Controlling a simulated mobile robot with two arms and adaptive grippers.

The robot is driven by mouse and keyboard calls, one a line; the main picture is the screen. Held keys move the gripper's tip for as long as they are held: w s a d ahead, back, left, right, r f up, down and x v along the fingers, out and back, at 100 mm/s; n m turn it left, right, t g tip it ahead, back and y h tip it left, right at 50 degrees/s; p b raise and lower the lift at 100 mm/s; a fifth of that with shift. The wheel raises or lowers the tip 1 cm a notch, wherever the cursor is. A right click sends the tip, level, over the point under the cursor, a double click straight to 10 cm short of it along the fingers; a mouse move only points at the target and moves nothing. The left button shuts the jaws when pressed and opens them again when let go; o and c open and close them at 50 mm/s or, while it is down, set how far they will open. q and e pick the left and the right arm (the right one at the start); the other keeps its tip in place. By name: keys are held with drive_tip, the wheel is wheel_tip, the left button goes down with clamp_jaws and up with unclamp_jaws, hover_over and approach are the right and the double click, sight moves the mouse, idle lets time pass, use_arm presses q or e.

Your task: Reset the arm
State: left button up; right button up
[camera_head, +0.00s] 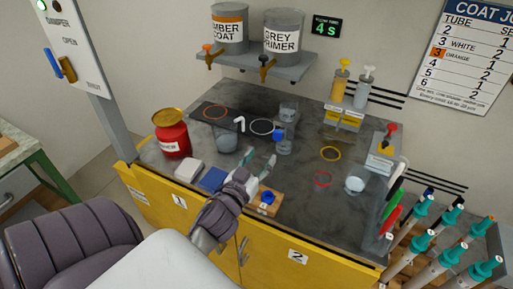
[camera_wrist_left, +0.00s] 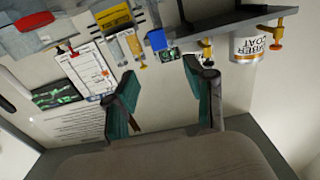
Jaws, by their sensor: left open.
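My left arm (camera_head: 220,208) reaches in from the lower left of the head view. My left gripper (camera_head: 262,172) has teal fingers and is over the front part of the dark bench top (camera_head: 300,218). In the left wrist view its two fingers (camera_wrist_left: 163,98) stand wide apart with nothing between them. That view looks upside down toward the wall and the shelf. My right gripper is in neither view.
A wooden block with a blue knob (camera_head: 267,198) is close to the gripper. A red can (camera_head: 173,139), a beaker (camera_head: 224,141), a small cup (camera_head: 354,185) and two pumps (camera_head: 350,90) stand around the bench. Teal-topped tubes (camera_head: 451,258) are at right. Two paint tanks (camera_head: 283,32) sit above.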

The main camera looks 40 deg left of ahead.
use_arm(q)
drive_tip(key=shift+v, duration=1.05)
